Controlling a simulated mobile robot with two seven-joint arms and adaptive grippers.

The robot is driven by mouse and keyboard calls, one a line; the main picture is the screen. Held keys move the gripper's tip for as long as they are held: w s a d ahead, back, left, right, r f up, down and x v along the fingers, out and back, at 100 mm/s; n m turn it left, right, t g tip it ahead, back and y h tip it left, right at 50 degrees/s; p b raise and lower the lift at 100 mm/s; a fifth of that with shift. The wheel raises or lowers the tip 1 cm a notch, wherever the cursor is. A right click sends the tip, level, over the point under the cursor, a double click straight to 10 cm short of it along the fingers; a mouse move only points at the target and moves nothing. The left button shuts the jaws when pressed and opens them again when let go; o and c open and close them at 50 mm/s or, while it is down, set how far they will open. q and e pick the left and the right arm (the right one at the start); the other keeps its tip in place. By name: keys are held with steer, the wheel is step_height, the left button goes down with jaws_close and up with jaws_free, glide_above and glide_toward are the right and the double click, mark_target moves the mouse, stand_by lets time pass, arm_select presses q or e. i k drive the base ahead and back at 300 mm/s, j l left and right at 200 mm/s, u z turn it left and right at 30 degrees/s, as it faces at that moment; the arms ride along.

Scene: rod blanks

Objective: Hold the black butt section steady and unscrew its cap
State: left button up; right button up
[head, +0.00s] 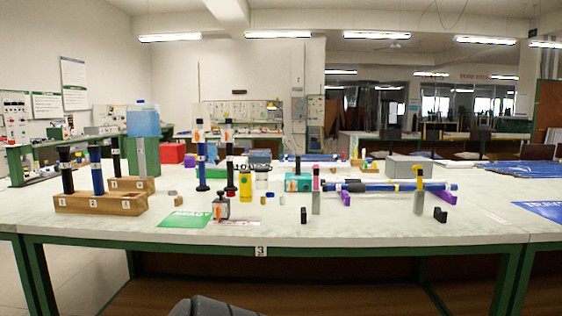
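Several dark upright rod sections show in the head view, and I cannot tell which is the black butt section. One black section (67,172) stands in the left slot of a wooden block (100,203) beside a blue one (96,172). Another black section (116,158) stands in a second wooden block behind. The caps are too small to make out. Neither gripper is in view.
A long blue rod (380,187) lies across purple supports on the white table (400,228). A yellow bottle (245,186), a small dark-and-clear jar (221,207), a green card (187,219) and small black blocks stand around. The table's front strip is mostly clear.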

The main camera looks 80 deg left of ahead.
mark_target(64, 157)
steer(key=u, duration=3.75)
